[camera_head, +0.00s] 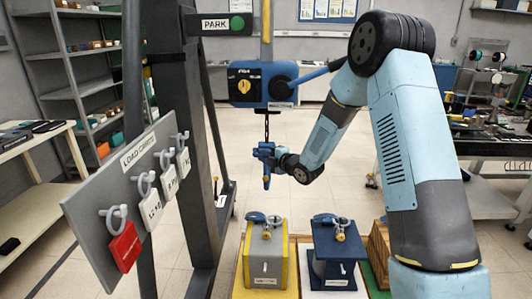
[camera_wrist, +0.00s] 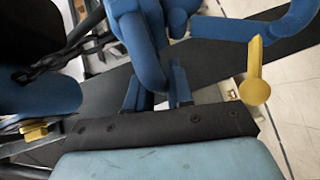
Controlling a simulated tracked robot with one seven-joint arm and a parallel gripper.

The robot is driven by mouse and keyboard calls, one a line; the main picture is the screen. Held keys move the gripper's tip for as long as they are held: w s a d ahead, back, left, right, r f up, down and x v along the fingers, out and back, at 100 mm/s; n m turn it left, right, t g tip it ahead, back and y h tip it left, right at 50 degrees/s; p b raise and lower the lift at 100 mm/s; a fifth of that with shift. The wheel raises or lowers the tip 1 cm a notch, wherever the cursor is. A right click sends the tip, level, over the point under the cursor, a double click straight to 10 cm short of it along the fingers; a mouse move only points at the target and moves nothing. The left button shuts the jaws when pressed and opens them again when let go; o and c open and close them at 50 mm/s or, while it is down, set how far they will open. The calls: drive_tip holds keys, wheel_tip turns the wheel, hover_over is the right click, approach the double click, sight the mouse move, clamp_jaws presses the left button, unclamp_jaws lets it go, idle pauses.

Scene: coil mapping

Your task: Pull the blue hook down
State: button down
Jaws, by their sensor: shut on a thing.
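The blue hook (camera_head: 266,155) hangs on a short dark chain (camera_head: 267,122) below the blue hoist body (camera_head: 262,84). My gripper (camera_head: 274,160) comes in from the right at the hook and is shut on it. In the wrist view, the blue hook (camera_wrist: 150,50) rises between my blue gripper fingers (camera_wrist: 160,98). A yellow piece (camera_wrist: 257,75) stands beside it at the right, and the chain (camera_wrist: 65,55) runs off to the left. The fingertips' exact contact with the hook is partly hidden.
Below stand a yellow-and-grey block (camera_head: 264,255) and a dark blue block (camera_head: 338,255), each with a ring on top. A grey LOAD CARDS board (camera_head: 90,210) with hanging cards is at left, before a dark post (camera_head: 197,150). Open floor lies behind.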

drive_tip(key=c, duration=1.1)
unclamp_jaws()
drive_tip(key=shift+s, duration=0.1)
drive_tip(key=v, duration=1.3)
drive_tip(key=shift+s+d, duration=0.25)
